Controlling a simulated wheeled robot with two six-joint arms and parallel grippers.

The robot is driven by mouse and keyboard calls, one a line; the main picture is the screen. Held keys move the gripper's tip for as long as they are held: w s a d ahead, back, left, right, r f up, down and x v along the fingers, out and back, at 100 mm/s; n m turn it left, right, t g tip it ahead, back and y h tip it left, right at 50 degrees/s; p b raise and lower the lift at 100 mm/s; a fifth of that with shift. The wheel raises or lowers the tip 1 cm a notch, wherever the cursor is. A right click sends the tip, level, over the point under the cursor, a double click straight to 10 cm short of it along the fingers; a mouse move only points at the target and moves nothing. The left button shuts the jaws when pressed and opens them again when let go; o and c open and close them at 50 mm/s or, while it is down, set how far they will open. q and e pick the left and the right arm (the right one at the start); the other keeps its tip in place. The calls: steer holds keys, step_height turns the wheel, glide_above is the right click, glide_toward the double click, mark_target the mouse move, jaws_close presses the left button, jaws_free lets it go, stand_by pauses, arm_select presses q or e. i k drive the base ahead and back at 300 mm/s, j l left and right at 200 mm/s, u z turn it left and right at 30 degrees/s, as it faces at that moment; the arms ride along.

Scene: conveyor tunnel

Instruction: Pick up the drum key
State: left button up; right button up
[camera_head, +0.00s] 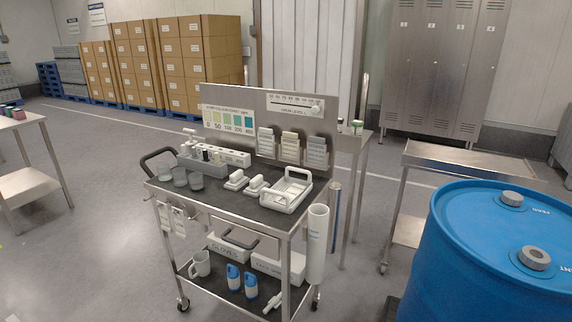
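I cannot make out a drum key for certain. A small white tool-like item (272,303) lies at the front of the cart's lower shelf, too small to identify. A slim brown and blue rod (335,215) stands upright at the cart's right side, beside a white tube (317,245). The blue drum (480,260) at the lower right has two grey caps (535,258) on its lid. Neither of my grippers shows.
A steel cart (230,205) holds cups, a white tray (287,190) and test racks, with boxes, a mug and blue bottles below. A steel table (470,162) stands behind the drum. Stacked cartons (190,60) and lockers (440,60) line the back.

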mark_target(274, 302)
steer(key=i+j+z, duration=0.15)
steer(key=z, duration=0.3)
steer(key=i+j+z, duration=0.1)
steer(key=j+z, duration=0.2)
steer(key=z, duration=0.15)
steer(key=j+z, duration=0.25)
steer(key=z, duration=0.2)
steer(key=i+j+z, duration=0.1)
steer(key=j+z, duration=0.3)
steer(key=l, duration=0.1)
